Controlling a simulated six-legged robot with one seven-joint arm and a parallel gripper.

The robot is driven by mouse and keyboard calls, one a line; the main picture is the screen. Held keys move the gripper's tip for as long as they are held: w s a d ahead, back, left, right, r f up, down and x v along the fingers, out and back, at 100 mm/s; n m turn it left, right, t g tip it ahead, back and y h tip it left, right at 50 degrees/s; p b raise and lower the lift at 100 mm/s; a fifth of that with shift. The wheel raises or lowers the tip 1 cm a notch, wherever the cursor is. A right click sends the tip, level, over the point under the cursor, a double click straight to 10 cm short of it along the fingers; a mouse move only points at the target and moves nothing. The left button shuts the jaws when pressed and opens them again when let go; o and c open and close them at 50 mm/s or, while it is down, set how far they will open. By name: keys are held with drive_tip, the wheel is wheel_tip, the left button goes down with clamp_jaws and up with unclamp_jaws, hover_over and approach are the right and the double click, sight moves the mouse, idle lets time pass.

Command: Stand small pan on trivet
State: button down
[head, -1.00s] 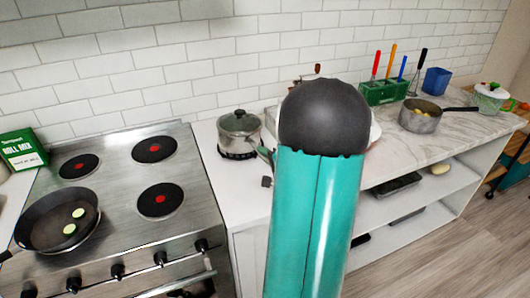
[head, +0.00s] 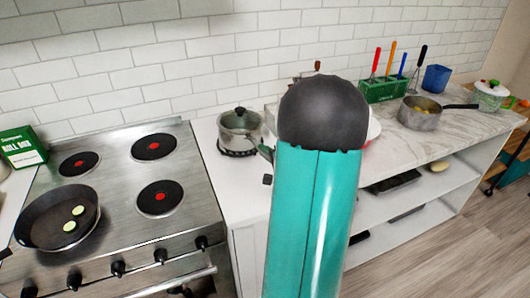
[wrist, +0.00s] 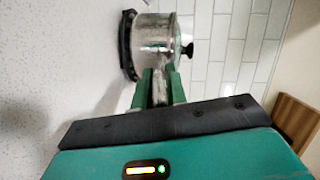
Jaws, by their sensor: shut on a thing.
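The small pan (head: 238,131) is a steel pot with a lid, at the back of the counter right of the stove. It stands upright on a dark trivet (head: 236,153), whose edge shows beneath it. In the wrist view, turned sideways, the pan (wrist: 152,36) has its base against the black trivet (wrist: 127,48), and I see no clear gap. My gripper (wrist: 159,80) has its green fingers closed at the pan's side, on its handle, which the fingers mostly hide. In the head view my arm hides most of the gripper.
The stove at left holds a frying pan (head: 57,217) with green slices. A green box (head: 22,147) stands behind it. The tiled wall is close behind the pan.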

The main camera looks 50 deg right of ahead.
drive_tip(key=c, duration=1.3)
unclamp_jaws()
drive_tip(key=shift+c, duration=0.2)
drive_tip(key=shift+f, duration=0.15)
drive_tip(key=v, duration=1.4)
drive_tip(key=shift+w, duration=0.1)
